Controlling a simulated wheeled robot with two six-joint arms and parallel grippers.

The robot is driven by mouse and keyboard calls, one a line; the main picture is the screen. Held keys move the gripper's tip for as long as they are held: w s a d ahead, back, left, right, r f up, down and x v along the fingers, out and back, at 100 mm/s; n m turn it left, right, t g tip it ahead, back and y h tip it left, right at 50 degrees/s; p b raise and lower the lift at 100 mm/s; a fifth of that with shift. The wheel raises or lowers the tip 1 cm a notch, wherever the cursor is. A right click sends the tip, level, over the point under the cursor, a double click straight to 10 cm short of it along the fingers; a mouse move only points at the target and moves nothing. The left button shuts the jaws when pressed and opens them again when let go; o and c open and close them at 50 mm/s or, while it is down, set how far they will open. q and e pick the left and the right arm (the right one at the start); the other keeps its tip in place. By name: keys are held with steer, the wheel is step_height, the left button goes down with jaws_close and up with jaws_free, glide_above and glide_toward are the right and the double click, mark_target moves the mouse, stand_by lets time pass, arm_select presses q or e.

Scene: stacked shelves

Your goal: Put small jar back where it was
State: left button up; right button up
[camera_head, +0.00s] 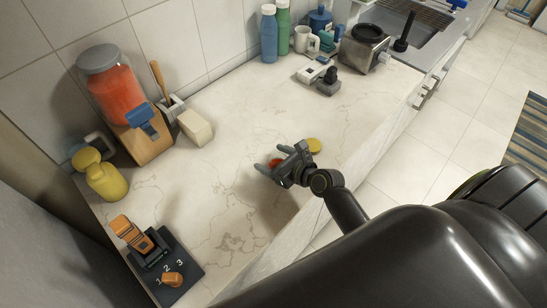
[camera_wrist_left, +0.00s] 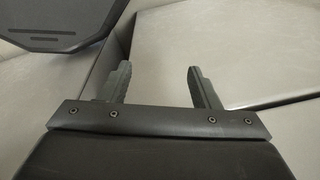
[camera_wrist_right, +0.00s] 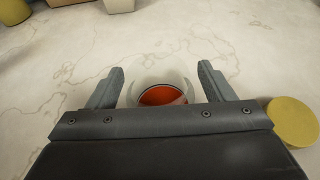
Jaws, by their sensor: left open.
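The small jar (camera_wrist_right: 162,94) is a clear glass jar with red contents, seen from above in the right wrist view. In the head view only a bit of its red (camera_head: 275,163) shows beside my right gripper (camera_head: 278,165). That gripper is over the counter; in the right wrist view its two fingers (camera_wrist_right: 161,85) stand apart on either side of the jar, with a gap seeming to show at each side. The jar's lower part is hidden behind the gripper body. My left gripper (camera_wrist_left: 157,82) is open and empty, away from the counter items; it is outside the head view.
A yellow round disc (camera_head: 314,145) lies just right of my right gripper. Bottles (camera_head: 269,35) stand at the back. The middle counter (camera_head: 225,190) is clear.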

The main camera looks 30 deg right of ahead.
steer(key=shift+r, duration=0.15)
steer(key=v, duration=1.2)
stand_by(0.4)
